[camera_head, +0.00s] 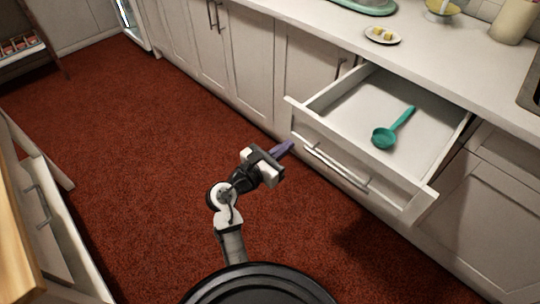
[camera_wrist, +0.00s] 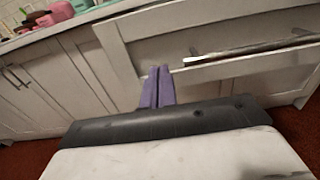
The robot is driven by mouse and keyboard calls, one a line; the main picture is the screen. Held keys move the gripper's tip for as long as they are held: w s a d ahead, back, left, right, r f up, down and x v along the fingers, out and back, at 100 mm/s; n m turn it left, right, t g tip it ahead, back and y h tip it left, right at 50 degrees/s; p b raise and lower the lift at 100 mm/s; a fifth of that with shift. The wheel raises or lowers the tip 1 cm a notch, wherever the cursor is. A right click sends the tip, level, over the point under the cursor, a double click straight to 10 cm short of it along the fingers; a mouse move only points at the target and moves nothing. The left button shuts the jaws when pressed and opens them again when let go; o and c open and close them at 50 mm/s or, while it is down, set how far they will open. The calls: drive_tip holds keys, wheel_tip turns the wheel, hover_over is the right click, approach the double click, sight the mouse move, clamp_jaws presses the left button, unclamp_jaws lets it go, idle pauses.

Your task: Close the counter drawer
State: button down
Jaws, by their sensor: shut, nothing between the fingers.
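The counter drawer (camera_head: 349,171) is pulled far out from the white counter on the right of the head view. It has a white front with a long silver handle (camera_head: 336,168), and a teal ladle (camera_head: 393,129) lies inside. My gripper (camera_head: 288,147) has purple fingers and is shut and empty, close to the left end of the drawer front. In the wrist view the fingers (camera_wrist: 157,72) are together and point at the drawer front (camera_wrist: 215,35), left of the handle (camera_wrist: 250,51). I cannot tell whether the fingertips touch the front.
A plate with yellow pieces (camera_head: 382,35) and a beige canister (camera_head: 513,20) stand on the countertop (camera_head: 440,62). Other cabinets (camera_head: 250,60) line the counter. A wooden-topped unit (camera_head: 20,235) is at the lower left. The red carpet (camera_head: 130,140) between is clear.

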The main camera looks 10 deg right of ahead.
sight(305, 132)
drive_tip(key=shift+p+x, duration=0.35)
drive_tip(key=shift+x, duration=2.2)
